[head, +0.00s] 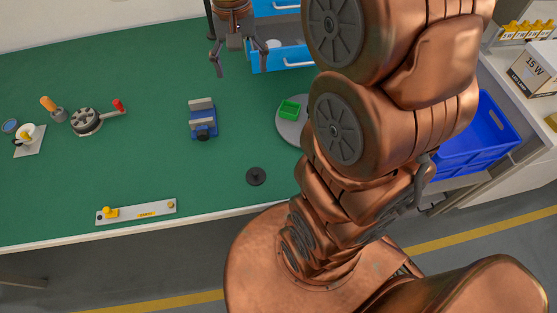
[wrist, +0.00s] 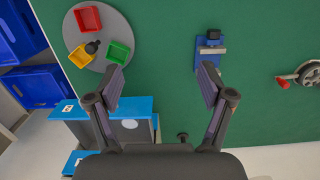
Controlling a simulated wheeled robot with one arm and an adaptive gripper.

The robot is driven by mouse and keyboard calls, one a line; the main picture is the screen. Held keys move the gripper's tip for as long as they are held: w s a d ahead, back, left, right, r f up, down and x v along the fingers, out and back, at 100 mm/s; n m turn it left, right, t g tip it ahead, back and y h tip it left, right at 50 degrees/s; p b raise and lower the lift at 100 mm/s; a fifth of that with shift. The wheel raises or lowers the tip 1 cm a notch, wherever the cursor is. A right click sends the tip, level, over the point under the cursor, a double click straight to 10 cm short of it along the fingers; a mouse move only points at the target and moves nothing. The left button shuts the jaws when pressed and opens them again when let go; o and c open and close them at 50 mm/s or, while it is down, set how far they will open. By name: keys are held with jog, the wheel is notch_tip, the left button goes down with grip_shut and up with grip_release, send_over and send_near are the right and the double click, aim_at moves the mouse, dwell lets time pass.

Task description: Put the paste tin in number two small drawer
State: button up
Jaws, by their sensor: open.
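A pale round lid-like thing, which looks like the paste tin (head: 274,44), lies inside an open small drawer (head: 283,60) with a blue front. In the wrist view the tin (wrist: 129,124) lies in the grey inside of the drawer (wrist: 130,106), just behind its front. The drawer's number cannot be read. My gripper (head: 238,70) is open and empty, left of the drawer in the head view and above the green bench. In the wrist view its fingers (wrist: 160,84) are spread wide with only bench between the tips.
A blue drawer cabinet (head: 274,7) stands at the back. A blue vice (head: 203,122), a crank device (head: 87,121) and a black knob (head: 256,176) are on the bench. A blue crate (head: 484,135) sits at right.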

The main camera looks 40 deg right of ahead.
jog(key=s+a+f+n, duration=0.2)
jog(key=s+a, duration=0.1)
jog(key=s, duration=0.7)
jog(key=s+a+f+n, duration=0.3)
jog(key=s, duration=0.8)
jog(key=shift+a+f+g, duration=0.15)
jog(key=shift+f+g, duration=0.05)
jog(key=shift+g, duration=0.2)
jog(key=shift+s, duration=0.1)
